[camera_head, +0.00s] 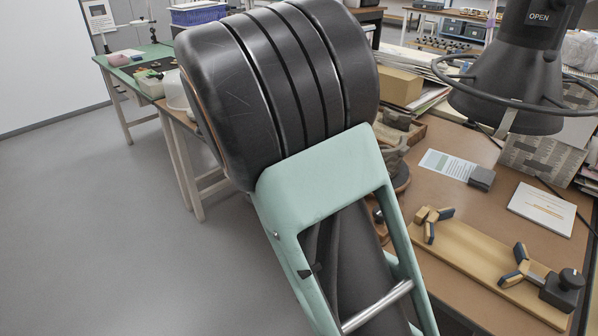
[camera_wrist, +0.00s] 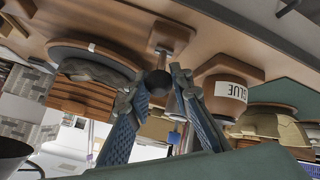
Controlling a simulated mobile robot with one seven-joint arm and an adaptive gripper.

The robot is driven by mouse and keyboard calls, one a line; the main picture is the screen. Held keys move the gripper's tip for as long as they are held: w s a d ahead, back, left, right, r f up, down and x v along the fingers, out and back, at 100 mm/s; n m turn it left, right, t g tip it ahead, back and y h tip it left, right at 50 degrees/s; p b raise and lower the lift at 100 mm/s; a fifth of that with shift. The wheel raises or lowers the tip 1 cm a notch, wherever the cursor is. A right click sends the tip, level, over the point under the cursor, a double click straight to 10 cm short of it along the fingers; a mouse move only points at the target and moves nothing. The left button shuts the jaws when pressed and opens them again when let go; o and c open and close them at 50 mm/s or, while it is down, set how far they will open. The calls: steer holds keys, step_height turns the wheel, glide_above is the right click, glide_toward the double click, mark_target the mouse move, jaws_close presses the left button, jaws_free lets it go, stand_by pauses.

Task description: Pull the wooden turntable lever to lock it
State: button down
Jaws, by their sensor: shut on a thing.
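The round turntable (camera_wrist: 66,47) shows at the upper left of the wrist view, with a dark curved piece on it. In the head view only part of the turntable (camera_head: 402,178) shows past my arm. The wooden lever (camera_wrist: 172,37) stands beside it, with a dark round knob (camera_wrist: 157,83) at its end. My gripper (camera_wrist: 155,88) has its two blue-padded fingers on either side of the knob and is shut on it. The head view hides my gripper behind my arm. The lever's exact angle is hard to tell.
A wooden board with padded clamps (camera_head: 470,262) lies at the right of the bench. A dark lamp (camera_head: 515,75) overhangs the bench.

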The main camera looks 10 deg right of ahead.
stand_by(0.3)
steer(key=c, duration=1.7)
jaws_free()
steer(key=v, duration=1.2)
steer(key=shift+s+a+f, duration=0.1)
steer(key=shift+s+a, duration=0.05)
